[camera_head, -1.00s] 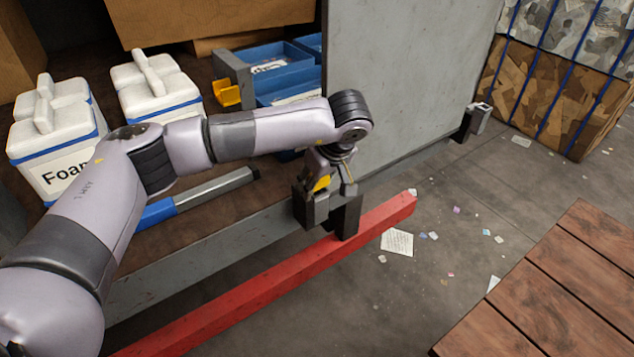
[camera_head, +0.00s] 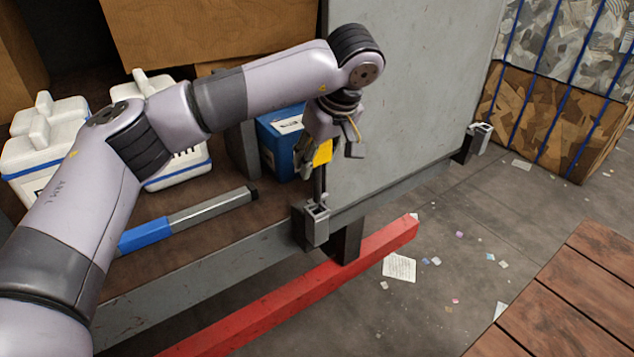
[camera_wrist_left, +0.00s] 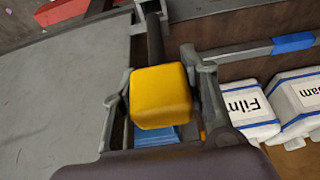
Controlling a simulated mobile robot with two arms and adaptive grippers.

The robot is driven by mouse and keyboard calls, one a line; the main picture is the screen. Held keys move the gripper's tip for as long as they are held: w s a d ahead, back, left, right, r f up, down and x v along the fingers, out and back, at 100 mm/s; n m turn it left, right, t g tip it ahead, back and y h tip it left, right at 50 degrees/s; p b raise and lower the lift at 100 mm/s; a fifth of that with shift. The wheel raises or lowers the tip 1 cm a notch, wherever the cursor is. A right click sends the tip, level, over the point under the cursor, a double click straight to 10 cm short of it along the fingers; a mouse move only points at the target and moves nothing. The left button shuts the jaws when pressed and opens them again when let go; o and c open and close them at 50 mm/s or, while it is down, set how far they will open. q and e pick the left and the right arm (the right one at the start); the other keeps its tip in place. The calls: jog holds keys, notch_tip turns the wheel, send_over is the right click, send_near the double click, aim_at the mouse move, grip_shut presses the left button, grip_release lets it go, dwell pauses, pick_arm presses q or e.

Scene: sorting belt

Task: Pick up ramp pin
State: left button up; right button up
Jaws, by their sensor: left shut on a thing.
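The ramp pin has a yellow block head (camera_head: 322,152) and a dark shaft (camera_head: 319,184). My left gripper (camera_head: 329,154) is shut on the yellow head and holds the pin upright above the grey bracket (camera_head: 317,224) at the bed's edge. The shaft's lower end is at the bracket's mouth; I cannot tell if it is clear of it. The left wrist view shows the yellow head (camera_wrist_left: 160,97) between the two fingers, with the dark shaft (camera_wrist_left: 155,38) beyond. My right gripper is not in view.
A grey upright panel (camera_head: 410,90) stands right of the gripper, with a second bracket (camera_head: 481,136) at its far end. A red bar (camera_head: 290,297) runs below the edge.

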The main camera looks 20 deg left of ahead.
pick_arm(q)
jog(key=s+d+r+b, duration=0.1)
jog(key=s+d+b, duration=0.3)
jog(key=s+d, duration=0.7)
jog(key=d, duration=0.3)
jog(key=shift+d, duration=0.15)
jog(key=shift+r, duration=0.15)
notch_tip(320, 180, up, 12)
jog(key=p, duration=1)
